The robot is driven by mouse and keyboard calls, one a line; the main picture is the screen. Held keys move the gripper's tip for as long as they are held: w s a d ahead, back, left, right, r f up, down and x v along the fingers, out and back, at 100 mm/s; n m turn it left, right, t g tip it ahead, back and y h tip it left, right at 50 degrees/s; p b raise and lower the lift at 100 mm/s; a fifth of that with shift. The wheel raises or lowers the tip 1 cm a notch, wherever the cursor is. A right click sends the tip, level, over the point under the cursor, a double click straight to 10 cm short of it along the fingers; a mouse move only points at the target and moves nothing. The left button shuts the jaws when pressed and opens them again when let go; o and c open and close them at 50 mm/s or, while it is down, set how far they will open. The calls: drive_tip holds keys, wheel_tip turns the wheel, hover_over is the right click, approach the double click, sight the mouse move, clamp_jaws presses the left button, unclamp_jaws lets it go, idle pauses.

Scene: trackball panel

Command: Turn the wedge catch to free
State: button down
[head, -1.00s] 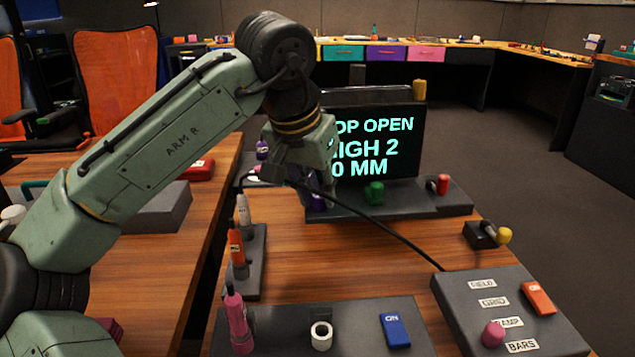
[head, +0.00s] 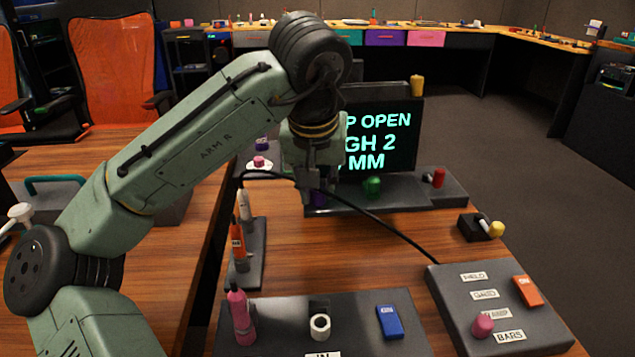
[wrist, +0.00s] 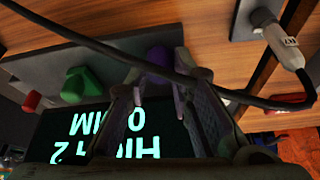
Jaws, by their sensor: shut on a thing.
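My gripper (head: 317,190) points down at the left end of the grey display base. In the wrist view, its two fingers (wrist: 158,88) stand on either side of a purple knob (wrist: 158,60) and close on it. In the head view, only a small part of the purple knob (head: 318,200) shows below the fingers. No label marks any part as the wedge catch. A green knob (head: 372,187) and a red knob (head: 438,178) sit farther right on the same base.
The screen (head: 385,140) behind the gripper is partly covered by my arm. A black cable (head: 385,229) crosses close to the gripper. A grey button panel (head: 455,320) and a yellow-tipped black block (head: 475,227) stand to the right. Upright tools (head: 238,240) stand left.

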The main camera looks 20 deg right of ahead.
drive_tip(key=c, duration=1.4)
unclamp_jaws()
drive_tip(key=v, duration=1.2)
drive_tip(key=shift+w, duration=0.1)
